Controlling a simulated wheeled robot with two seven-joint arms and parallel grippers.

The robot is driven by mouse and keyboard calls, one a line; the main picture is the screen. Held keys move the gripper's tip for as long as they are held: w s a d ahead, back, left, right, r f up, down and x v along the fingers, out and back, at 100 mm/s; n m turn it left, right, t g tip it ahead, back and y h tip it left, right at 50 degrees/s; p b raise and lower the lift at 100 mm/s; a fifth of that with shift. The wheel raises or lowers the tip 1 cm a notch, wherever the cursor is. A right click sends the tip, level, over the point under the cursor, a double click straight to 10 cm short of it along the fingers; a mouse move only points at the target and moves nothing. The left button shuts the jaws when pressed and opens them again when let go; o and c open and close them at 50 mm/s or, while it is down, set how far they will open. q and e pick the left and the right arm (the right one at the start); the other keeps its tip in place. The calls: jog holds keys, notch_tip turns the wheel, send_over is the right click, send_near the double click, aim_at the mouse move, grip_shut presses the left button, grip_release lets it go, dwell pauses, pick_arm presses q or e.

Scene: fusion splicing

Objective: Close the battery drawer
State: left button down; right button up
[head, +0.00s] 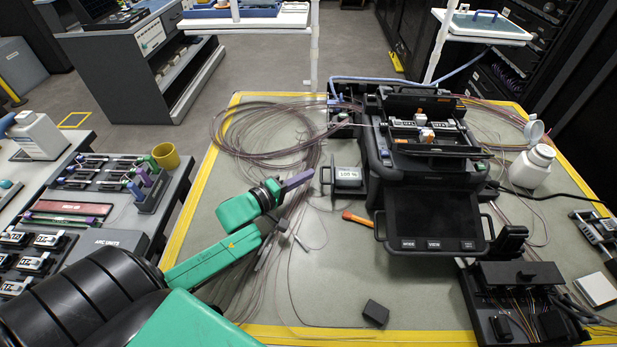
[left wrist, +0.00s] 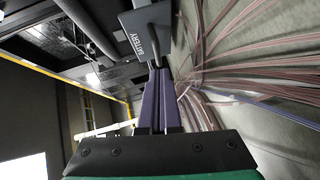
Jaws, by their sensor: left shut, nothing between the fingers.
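The black fusion splicer (head: 430,175) stands on the grey-green mat. Its battery drawer (head: 347,175) sticks out from the splicer's left side, with a pale label on top and a dark handle at its left end. In the left wrist view the drawer front (left wrist: 136,33) reads "BATTERY". My left gripper (head: 312,173) has purple fingers that are shut and empty. Its tips point at the handle from the left; whether they touch it I cannot tell. The fingers also show in the left wrist view (left wrist: 158,72). My right gripper is not in view.
Loose fibre coils (head: 260,130) lie left of the splicer and under my left arm. An orange-handled tool (head: 357,218) lies in front of the drawer. A small dark block (head: 375,312) sits near the front edge. A white bottle (head: 532,167) stands at right.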

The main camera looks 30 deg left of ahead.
aim_at(343, 180)
pick_arm(q)
jog(key=shift+w+d, duration=0.15)
jog(key=shift+d, duration=0.3)
jog(key=shift+f, duration=0.1)
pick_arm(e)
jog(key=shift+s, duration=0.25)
pick_arm(q)
jog(key=shift+w+d, duration=0.15)
jog(key=shift+d, duration=0.1)
jog(key=w+d, duration=0.1)
jog(key=d, duration=0.1)
jog(key=w+d, duration=0.1)
jog(key=d, duration=0.2)
jog(key=w+d, duration=0.2)
jog(key=d, duration=0.1)
jog(key=shift+d+p, duration=0.15)
jog(key=shift+p, duration=0.2)
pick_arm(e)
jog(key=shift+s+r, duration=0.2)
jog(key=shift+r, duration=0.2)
